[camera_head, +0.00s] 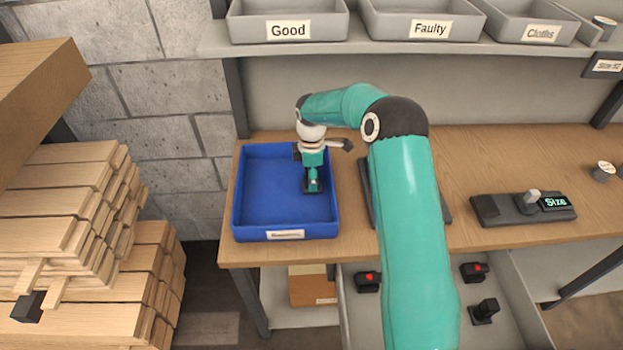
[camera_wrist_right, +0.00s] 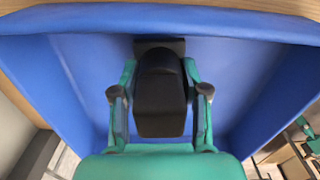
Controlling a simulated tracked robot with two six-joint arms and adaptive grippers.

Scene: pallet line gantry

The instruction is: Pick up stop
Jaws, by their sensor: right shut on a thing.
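My right gripper (camera_head: 313,178) reaches down into the blue tray (camera_head: 270,233) near its right side. In the right wrist view a black blocky part (camera_wrist_right: 160,100), which looks like the stop, sits between the two fingers, and the gripper is shut on it. The tray's blue floor and walls surround it in that view. Whether the part touches the tray floor cannot be told. In the head view the gripper mostly hides this part. My left gripper is not in view.
Grey bins labelled Good (camera_head: 320,29), Faulty (camera_head: 462,29) and Cloths (camera_head: 530,33) stand on the upper shelf. A Size device (camera_head: 520,212) lies on the bench's right. An open drawer below holds red-topped black parts (camera_head: 368,281) and another black part (camera_head: 484,310). Stacked wood (camera_head: 70,200) stands at left.

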